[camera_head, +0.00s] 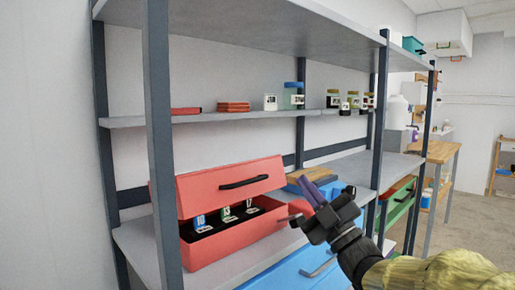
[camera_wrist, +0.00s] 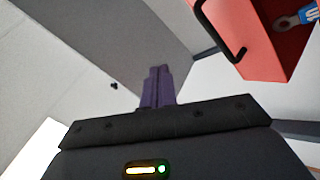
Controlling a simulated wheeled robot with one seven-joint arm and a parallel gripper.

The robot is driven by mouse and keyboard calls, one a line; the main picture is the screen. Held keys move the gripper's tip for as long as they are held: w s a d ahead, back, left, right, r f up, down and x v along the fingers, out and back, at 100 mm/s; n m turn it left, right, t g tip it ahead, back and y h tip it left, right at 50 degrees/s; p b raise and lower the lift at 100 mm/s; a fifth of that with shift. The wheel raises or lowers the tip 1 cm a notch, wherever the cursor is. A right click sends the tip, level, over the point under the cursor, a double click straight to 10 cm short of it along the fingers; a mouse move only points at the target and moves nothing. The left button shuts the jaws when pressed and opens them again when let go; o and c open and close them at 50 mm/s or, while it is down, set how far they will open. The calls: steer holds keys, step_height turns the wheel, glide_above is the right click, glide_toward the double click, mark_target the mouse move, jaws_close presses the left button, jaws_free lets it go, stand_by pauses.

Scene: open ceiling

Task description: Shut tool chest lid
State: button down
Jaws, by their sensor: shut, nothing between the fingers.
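The red tool chest (camera_head: 235,237) sits on the lower shelf in the head view. Its lid (camera_head: 232,184) stands partly open, tilted up, with a black handle on its face. Inside the dark interior are several small numbered tags (camera_head: 225,214). My gripper (camera_head: 312,192) is to the right of the chest, its purple fingers together and empty, pointing up and left. It appears apart from the lid. In the wrist view the purple fingers (camera_wrist: 155,85) are together, and the red lid with its black handle (camera_wrist: 240,52) is at the upper right.
A blue box (camera_head: 285,272) with a handle is below the shelf front. A wooden-topped item (camera_head: 312,174) lies behind my gripper. The upper shelf (camera_head: 215,119) holds red boxes and several jars. A dark shelf post (camera_head: 160,150) stands in front of the chest's left end.

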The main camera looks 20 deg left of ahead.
mark_target(225, 183)
steer(key=s+a+r+m+g+h+p, duration=0.1)
steer(key=m+p, duration=0.2)
steer(key=p, duration=0.5)
steer(key=s+a+m+g+h+p, duration=0.1)
steer(key=m+g+p, duration=0.1)
steer(key=p, duration=0.7)
steer(key=s+a+r+m+g+p, duration=0.1)
steer(key=m+p, duration=0.3)
steer(key=p, duration=0.4)
steer(key=shift+s+a+r+m+g+h+p, duration=0.2)
steer(key=shift+s+r+m+g+h+p, duration=0.1)
steer(key=shift+r+h+p, duration=0.1)
steer(key=shift+w+a, duration=0.1)
steer(key=p+x, duration=0.2)
steer(key=x, duration=0.8)
steer(key=shift+d+f, duration=0.15)
steer(key=shift+f, duration=0.85)
steer(key=shift+d+f, duration=0.1)
steer(key=shift+f, duration=0.95)
